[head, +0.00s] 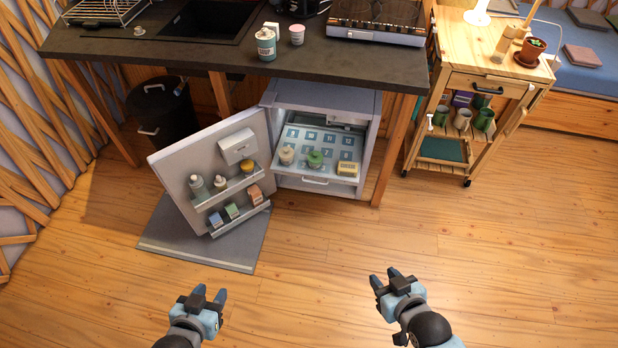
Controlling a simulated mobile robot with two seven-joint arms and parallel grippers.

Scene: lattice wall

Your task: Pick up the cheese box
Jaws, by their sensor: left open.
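A small yellow box with a pale label, which looks like the cheese box (347,168), sits at the front right of the shelf inside the open fridge (370,135). A jar with a green lid (315,159) and a pale jar (287,155) stand to its left on the same shelf. My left gripper (209,294) is open and empty over the floor, in front of the fridge door. My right gripper (386,278) is open and empty over the floor, in front of the fridge and well apart from the box.
The fridge door (180,158) is swung open to the left, with bottles and cartons in its racks. A grey mat (190,245) lies below it. The dark countertop (130,48) overhangs the fridge. A wooden cart (490,80) stands at right. The front floor is clear.

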